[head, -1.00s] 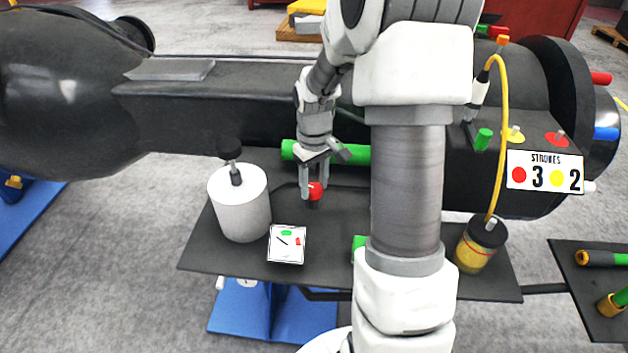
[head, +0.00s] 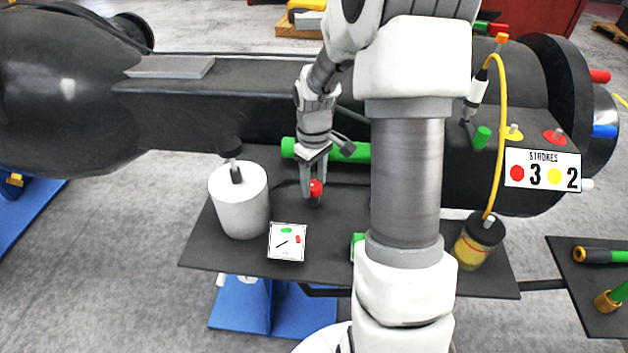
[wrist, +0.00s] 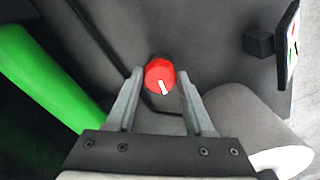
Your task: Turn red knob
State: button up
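The red knob (head: 316,188) stands on a dark post on the dark shelf plate, right of the white cylinder. In the wrist view the red knob (wrist: 160,75) has a white pointer mark toward the lower edge, slightly right. My gripper (head: 315,192) is above the shelf with its fingers pointing down, one on either side of the knob. In the wrist view my gripper (wrist: 160,72) has its fingertips apart, with the knob between them and narrow gaps that seem to remain. Firm contact is not visible.
A white cylinder (head: 240,205) with a black top stands close left. A small card (head: 287,241) is in front. A green bar (head: 350,151) lies behind the gripper. A sign (head: 541,171) reads STROKES, red 3, yellow 2. A yellow cable rises from a jar (head: 479,243) at right.

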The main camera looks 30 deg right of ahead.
aim_at(314, 186)
jog(key=o, duration=0.4)
notch_tip(314, 186, up, 17)
jog(key=shift+r+p, duration=0.2)
jog(key=shift+p, duration=0.45)
